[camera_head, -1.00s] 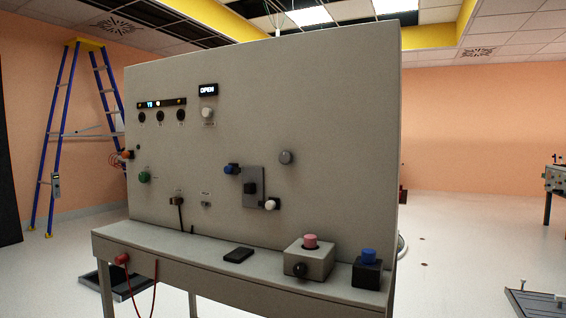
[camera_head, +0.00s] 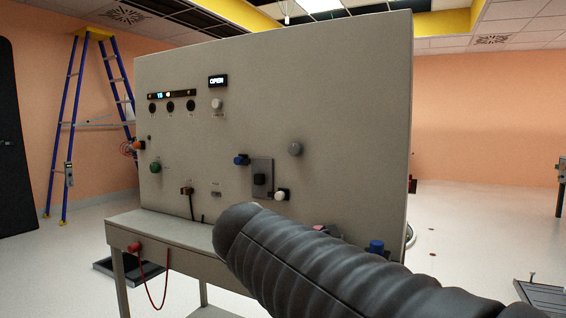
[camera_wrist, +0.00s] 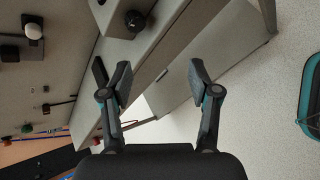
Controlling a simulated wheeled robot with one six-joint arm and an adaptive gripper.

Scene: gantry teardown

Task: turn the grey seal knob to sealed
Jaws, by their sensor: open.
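A small pale grey knob (camera_head: 217,104) sits on the upper panel, right under a black display (camera_head: 218,81) that reads OPEN. A rounder grey knob (camera_head: 295,149) is on the right half of the panel. I cannot read the labels, so I cannot tell for sure which is the seal knob. My gripper (camera_wrist: 160,82) is open and empty in the wrist view, its two fingers spread. It points down past the bench edge, apart from both knobs. The gripper is outside the head view.
The grey panel (camera_head: 350,80) carries a green knob (camera_head: 154,167), a blue knob (camera_head: 241,159) and a white knob (camera_head: 281,195). My dark arm hides much of the bench. A blue ladder (camera_head: 66,130) stands at left.

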